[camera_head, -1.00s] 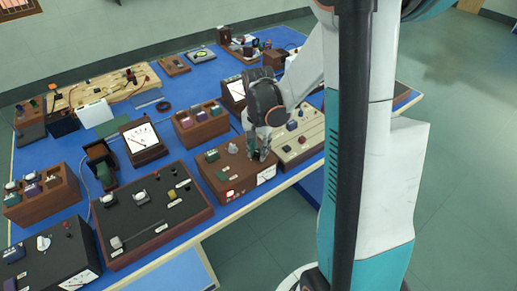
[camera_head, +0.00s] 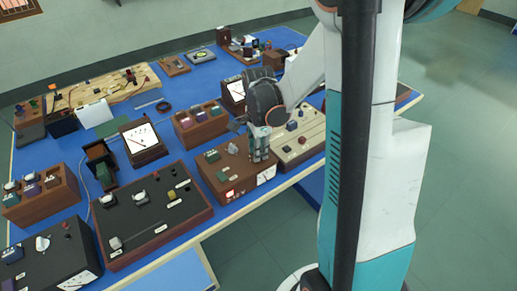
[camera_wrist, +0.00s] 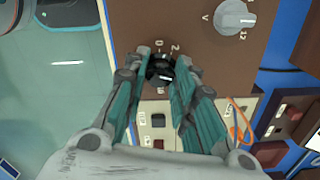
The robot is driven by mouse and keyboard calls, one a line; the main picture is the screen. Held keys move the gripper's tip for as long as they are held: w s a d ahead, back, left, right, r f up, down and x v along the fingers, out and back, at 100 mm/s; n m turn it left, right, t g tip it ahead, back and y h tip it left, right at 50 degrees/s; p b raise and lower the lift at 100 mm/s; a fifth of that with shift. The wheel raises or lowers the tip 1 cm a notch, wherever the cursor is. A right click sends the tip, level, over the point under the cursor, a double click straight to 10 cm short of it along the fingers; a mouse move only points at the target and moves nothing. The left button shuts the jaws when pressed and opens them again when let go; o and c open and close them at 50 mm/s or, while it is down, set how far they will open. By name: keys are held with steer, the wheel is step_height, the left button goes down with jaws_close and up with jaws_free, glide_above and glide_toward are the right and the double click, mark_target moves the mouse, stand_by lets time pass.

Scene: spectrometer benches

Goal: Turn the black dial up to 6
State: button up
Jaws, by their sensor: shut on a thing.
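The black dial (camera_wrist: 159,68) sits on the brown top of a wooden box (camera_wrist: 205,50), between my fingertips in the wrist view. A white mark shows on it, but I cannot read its setting. My gripper (camera_wrist: 162,67) is shut on the dial from above. In the head view my gripper (camera_head: 259,153) stands upright over the right part of the box (camera_head: 220,172) and hides the dial.
A larger pale knob (camera_wrist: 234,16) with labels V and 12 is on the same box. Red and black switches (camera_wrist: 158,120) are near my fingers. Other instrument boxes (camera_head: 150,215) crowd the blue table around it. The table's front edge (camera_head: 285,186) is close.

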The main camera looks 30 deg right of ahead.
steer(key=shift+m, duration=0.3)
steer(key=o, duration=1.1)
step_height(320, 180, up, 12)
stand_by(0.6)
